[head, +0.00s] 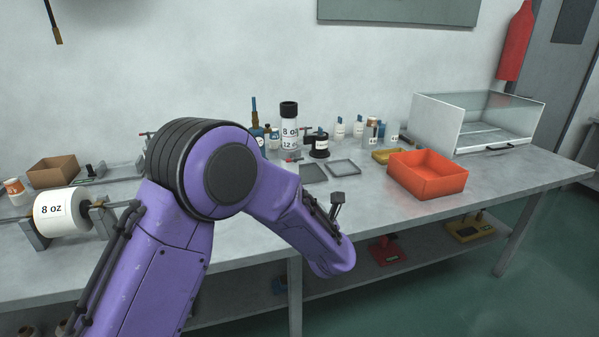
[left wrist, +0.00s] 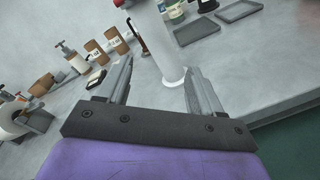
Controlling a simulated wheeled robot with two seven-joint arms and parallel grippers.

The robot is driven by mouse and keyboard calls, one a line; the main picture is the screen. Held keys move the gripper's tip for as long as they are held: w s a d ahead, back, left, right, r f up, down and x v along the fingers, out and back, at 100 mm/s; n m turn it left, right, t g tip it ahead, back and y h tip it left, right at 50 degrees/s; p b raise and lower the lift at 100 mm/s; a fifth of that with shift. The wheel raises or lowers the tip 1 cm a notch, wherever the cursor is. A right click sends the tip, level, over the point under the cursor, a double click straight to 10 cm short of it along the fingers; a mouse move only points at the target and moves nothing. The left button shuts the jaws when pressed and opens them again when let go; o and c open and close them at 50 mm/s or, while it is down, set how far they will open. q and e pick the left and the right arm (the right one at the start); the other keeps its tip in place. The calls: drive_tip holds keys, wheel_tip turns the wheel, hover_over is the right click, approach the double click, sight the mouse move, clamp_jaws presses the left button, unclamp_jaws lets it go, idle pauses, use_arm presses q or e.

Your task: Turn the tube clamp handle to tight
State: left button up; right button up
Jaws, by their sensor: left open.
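A tall white tube (head: 290,133) with a black top and "8 oz" and "12 oz" labels stands upright on the bench, behind my left arm. In the left wrist view a white tube (left wrist: 160,40) rises in the gap between my left fingers, with its round base on the bench. A thin dark, reddish bar (left wrist: 138,38) stands beside it; I cannot tell whether it is the clamp handle or how it is turned. My left gripper (left wrist: 158,78) is open, with nothing held. In the head view its fingers cannot be made out. My right gripper is not in view.
An orange bin (head: 428,176) and a clear-sided cabinet (head: 480,125) stand to the right. A dark spool (head: 319,146) and flat trays (head: 343,167) are near the tube. A white "8 oz" roll (head: 62,209) sits on a stand at left. The front right bench top is clear.

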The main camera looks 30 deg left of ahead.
sight(297, 159)
use_arm(q)
wheel_tip(297, 159, up, 7)
drive_tip(key=n+y, duration=0.2)
drive_tip(key=n, duration=0.4)
drive_tip(key=p+x, duration=0.1)
drive_tip(key=x, duration=0.4)
drive_tip(key=p+x, duration=0.2)
drive_tip(key=x, duration=0.4)
drive_tip(key=shift+w+f, duration=0.15)
drive_tip(key=shift+w, duration=0.1)
drive_tip(key=c, duration=0.8)
